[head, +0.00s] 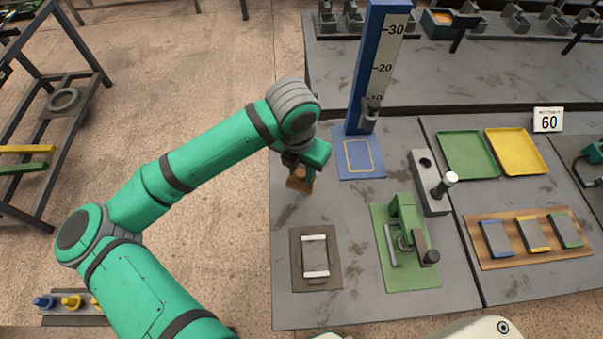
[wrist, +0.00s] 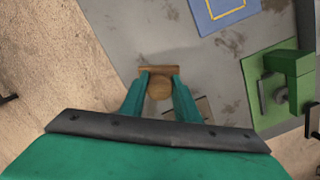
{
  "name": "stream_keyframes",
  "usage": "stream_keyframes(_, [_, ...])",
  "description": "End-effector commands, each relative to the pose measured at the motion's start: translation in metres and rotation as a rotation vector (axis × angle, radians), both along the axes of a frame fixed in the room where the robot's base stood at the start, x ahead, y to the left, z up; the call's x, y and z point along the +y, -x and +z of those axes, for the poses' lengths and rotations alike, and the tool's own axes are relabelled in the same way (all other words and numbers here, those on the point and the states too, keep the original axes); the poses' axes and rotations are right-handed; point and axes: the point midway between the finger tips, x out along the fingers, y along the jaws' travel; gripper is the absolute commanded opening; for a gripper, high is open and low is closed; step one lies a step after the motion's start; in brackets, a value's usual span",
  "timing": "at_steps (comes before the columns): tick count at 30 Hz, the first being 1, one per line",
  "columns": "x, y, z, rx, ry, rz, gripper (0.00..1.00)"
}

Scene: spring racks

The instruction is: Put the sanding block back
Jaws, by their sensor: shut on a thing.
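The sanding block (head: 299,183) is brown wood with a round knob on top. My gripper (head: 302,169) is shut on it near the left edge of the grey table. In the wrist view the two green fingers of my gripper (wrist: 159,92) close on either side of the round knob (wrist: 160,88), and the wider base of the sanding block (wrist: 159,69) shows beyond. I cannot tell whether the block touches the table.
A brown mat (head: 297,281) with a white-barred frame lies in front. Right of it are a green plate (head: 425,277) with a clamp fixture, a blue mat (head: 345,165) below a tall scale (head: 375,70), green (head: 467,155) and yellow trays (head: 516,152), and a wooden board (head: 480,255).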

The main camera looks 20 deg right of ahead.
Motion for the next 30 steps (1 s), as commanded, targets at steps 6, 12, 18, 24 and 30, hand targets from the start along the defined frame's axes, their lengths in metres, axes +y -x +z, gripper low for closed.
stream_keyframes(6, [-0.004,-0.011,-0.014,0.001,0.000,-0.002,0.04])
stream_keyframes(12, [-0.007,-0.019,-0.029,0.002,0.001,0.000,0.04])
stream_keyframes(18, [-0.006,-0.018,-0.053,0.001,0.001,0.000,0.04])
stream_keyframes(24, [-0.006,-0.018,-0.054,0.000,0.000,-0.001,0.04])
stream_keyframes(30, [-0.006,-0.018,-0.056,0.000,0.000,-0.001,0.36])
